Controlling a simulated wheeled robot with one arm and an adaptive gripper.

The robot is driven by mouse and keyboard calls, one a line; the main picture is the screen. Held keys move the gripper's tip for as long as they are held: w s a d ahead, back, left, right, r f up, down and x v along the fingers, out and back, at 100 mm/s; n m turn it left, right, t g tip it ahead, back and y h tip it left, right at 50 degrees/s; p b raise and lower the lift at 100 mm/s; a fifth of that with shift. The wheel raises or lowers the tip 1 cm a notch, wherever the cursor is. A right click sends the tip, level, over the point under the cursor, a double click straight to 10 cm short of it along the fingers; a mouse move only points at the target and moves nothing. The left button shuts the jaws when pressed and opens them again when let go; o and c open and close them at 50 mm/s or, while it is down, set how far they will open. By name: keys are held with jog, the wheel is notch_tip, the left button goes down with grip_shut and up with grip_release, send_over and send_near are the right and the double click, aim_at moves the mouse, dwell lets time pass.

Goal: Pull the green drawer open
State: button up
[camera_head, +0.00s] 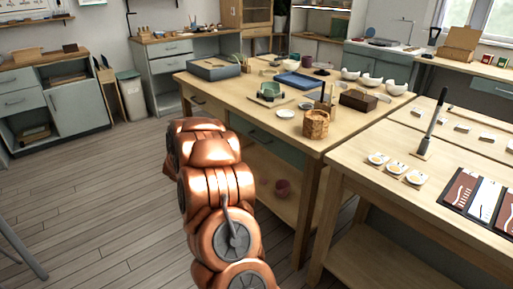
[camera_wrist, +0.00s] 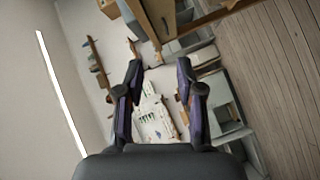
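The green drawer (camera_head: 264,139) is a grey-green front set under the top of the large wooden worktable. It looks shut, and my copper arm stands close to its left side in the head view. My gripper (camera_wrist: 159,100) shows in the wrist view with its two dark fingers wide apart and nothing between them. It points towards a wall and far furniture, away from the green drawer. In the head view my gripper is not visible; only arm links show. The green drawer cannot be made out in the wrist view.
The worktable (camera_head: 225,85) carries bowls, trays and a woven basket (camera_head: 316,124). A wood-fronted drawer (camera_head: 207,105) is left of the green one. A second table (camera_head: 343,160) stands at the right. Grey-green cabinets (camera_head: 80,105) line the left wall. The plank floor (camera_head: 100,190) at left is largely clear.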

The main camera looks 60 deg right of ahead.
jog(key=s+d+f+g+h+b, duration=0.2)
jog(key=s+d+f+g+h, duration=0.15)
jog(key=s+d, duration=0.35)
jog(key=s+d+f+g+h+b, duration=0.2)
jog(key=s+d+f+g+h, duration=0.15)
jog(key=s+d, duration=0.3)
jog(key=shift+f+b+x, duration=0.15)
jog(key=shift+b+x, duration=0.15)
jog(key=shift+x, duration=1.6)
jog(key=shift+f+b+x, duration=0.15)
jog(key=shift+b+x, duration=0.1)
jog(key=shift+x, duration=1.65)
jog(key=shift+w, duration=0.2)
jog(key=shift+c, duration=0.2)
grip_shut()
